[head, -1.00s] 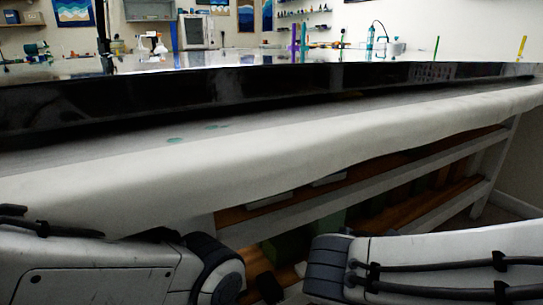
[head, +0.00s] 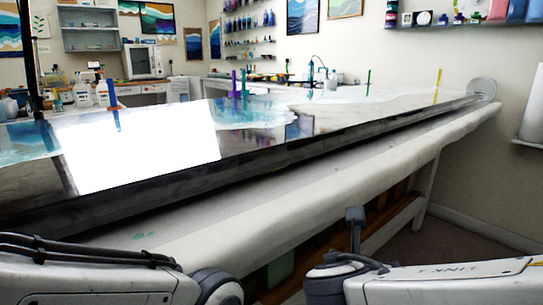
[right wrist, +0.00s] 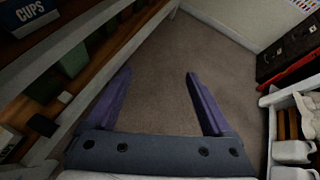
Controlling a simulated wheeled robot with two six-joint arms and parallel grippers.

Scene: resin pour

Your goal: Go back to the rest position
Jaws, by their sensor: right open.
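In the right wrist view my right gripper (right wrist: 158,100) is open and empty, its two purple fingers spread apart above bare carpet (right wrist: 160,60). In the head view only parts of my two arms show along the bottom edge; neither gripper's fingers are in that view. My left gripper is out of frame. The table (head: 270,215) with its pale covering stands in front of me, and a glossy blue and dark resin panel (head: 300,125) lies on it. A bright white patch of glare covers part of the panel.
Colored sticks, including a yellow one (head: 437,85) and a green one (head: 367,82), stand upright along the panel. In the right wrist view a shelf with a box marked CUPS (right wrist: 27,16) is at left. White containers (right wrist: 292,152) stand at lower right. Carpet between is clear.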

